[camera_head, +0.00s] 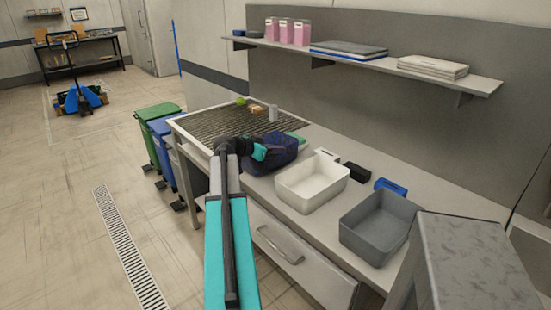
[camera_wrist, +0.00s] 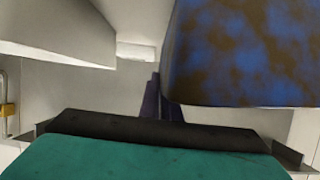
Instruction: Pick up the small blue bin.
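The small blue bin (camera_head: 286,146) is dark blue and stands on the counter, at the near right corner of the slatted conveyor. My gripper (camera_head: 261,152) is at its left side in the head view, overlapping part of it. In the wrist view a large mottled blue and brown surface (camera_wrist: 243,50), likely the bin, fills the upper right very close by. A narrow dark purple shape (camera_wrist: 152,102) stands in the middle, just beyond the black gripper body. The fingertips are not clear, and I cannot tell whether they touch the bin.
A white bin (camera_head: 285,190) and a grey bin (camera_head: 352,235) stand to the right on the counter. Small items lie on the slatted conveyor (camera_head: 215,122). A shelf (camera_head: 375,62) hangs on the wall above. Green (camera_head: 155,112) and blue waste bins (camera_head: 162,145) stand left.

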